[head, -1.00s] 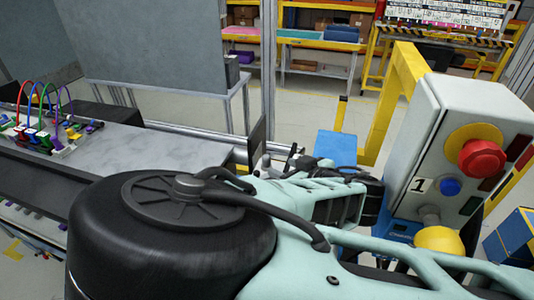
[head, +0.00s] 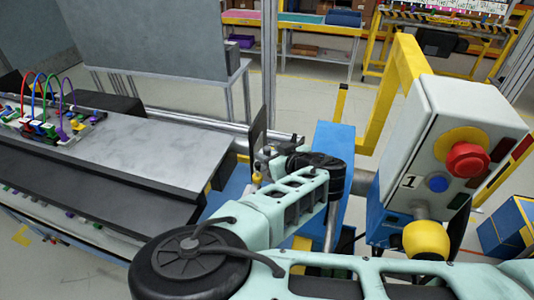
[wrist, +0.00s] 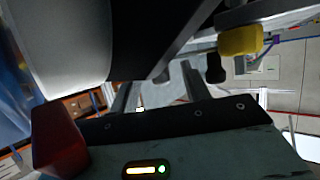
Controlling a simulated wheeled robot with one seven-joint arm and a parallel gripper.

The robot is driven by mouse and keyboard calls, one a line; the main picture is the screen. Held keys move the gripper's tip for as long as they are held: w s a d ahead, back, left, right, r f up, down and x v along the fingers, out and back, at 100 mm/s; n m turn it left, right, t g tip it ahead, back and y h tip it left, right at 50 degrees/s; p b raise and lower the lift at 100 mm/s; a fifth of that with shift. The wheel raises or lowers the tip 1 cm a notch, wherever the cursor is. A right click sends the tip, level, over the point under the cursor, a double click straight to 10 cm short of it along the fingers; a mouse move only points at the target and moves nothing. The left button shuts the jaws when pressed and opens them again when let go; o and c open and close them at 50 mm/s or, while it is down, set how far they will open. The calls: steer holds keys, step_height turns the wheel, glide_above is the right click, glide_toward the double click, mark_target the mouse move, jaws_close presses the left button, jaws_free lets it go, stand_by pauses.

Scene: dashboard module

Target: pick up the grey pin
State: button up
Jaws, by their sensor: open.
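I cannot make out a grey pin for certain in either view. A board with coloured wire loops and small coloured pieces (head: 50,122) lies at the left end of the grey work surface in the head view; its pieces are too small to tell apart. My gripper (wrist: 157,82) shows in the wrist view, with two grey fingers apart and nothing visible between them. A large pale and black shape fills the upper left beyond the fingers. In the head view my arm reaches toward the right end of the work surface, and I cannot clearly make out the fingers there.
The grey work surface (head: 150,150) is mostly bare. A dark upright plate (head: 258,132) stands at its right end. A control box (head: 445,150) with a red button (head: 467,161) stands close on the right, beside a yellow post (head: 388,95). A yellow part (wrist: 240,40) shows in the wrist view.

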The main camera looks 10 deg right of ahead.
jaws_close()
steer(key=shift+r, duration=0.1)
